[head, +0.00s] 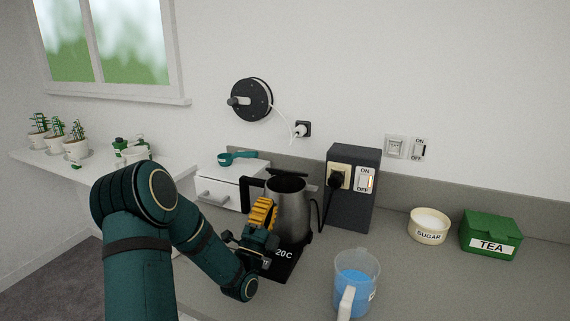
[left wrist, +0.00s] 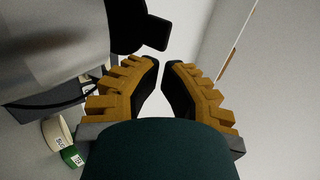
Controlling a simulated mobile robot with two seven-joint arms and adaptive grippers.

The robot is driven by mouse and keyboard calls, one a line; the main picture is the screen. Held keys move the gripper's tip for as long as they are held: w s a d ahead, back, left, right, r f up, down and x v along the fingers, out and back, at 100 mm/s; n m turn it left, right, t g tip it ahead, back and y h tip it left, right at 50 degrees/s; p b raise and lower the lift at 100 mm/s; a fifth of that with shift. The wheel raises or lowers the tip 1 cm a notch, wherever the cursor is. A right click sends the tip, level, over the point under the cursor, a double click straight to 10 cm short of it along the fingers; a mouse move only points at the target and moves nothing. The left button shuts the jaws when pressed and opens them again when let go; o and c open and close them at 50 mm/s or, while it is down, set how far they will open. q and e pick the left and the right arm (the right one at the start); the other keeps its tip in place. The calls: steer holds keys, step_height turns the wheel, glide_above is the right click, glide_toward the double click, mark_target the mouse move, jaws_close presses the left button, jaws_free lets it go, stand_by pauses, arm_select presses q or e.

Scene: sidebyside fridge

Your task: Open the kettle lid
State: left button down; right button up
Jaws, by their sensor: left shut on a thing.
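The steel kettle (head: 289,215) stands upright on a black base marked "20C" (head: 283,262). Its top looks dark and open, and a black piece (head: 309,181) sticks up at the rear right rim; I cannot tell whether this is the lid. The black handle (head: 254,190) is on the kettle's left. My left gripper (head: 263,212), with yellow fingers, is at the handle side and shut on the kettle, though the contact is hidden. In the left wrist view its fingertips (left wrist: 161,66) are close together, below a black kettle part (left wrist: 126,25). My right gripper is not in view.
A clear jug of blue liquid (head: 356,279) stands in front of the kettle. A dark socket box (head: 352,197) is behind right. A sugar bowl (head: 428,226) and green tea box (head: 490,235) stand farther right. A white drawer box (head: 222,191) is behind left.

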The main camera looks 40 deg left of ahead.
mark_target(285, 172)
arm_select(q)
steer(key=p+x, duration=0.1)
steer(key=x, duration=1.1)
steer(key=shift+r, duration=0.3)
steer(key=shift+w+a+r+p, duration=0.15)
steer(key=shift+w+r+p, duration=0.2)
steer(key=shift+w, duration=0.25)
